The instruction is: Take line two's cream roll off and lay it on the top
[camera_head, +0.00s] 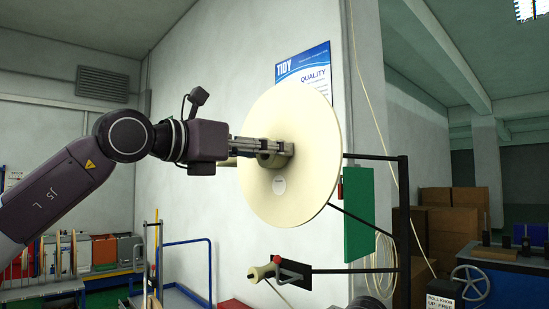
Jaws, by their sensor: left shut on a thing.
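The cream roll (300,190) is a large upright disc with a small round label, in the middle of the camera_head view. My left gripper (275,150) comes in from the left and is shut on the roll's hub at the centre of its face. A black horizontal arm (372,157) of the stand runs behind the roll's right edge. Whether the roll still sits on a spindle is hidden. My right gripper is not in view.
The black stand post (404,220) rises right of the roll. A lower arm (335,270) carries a cream core (261,272) and a red-tipped lever. A green panel (359,214) hangs beside the post. A blue bench (505,270) with a handwheel stands at right, cardboard boxes (450,225) behind.

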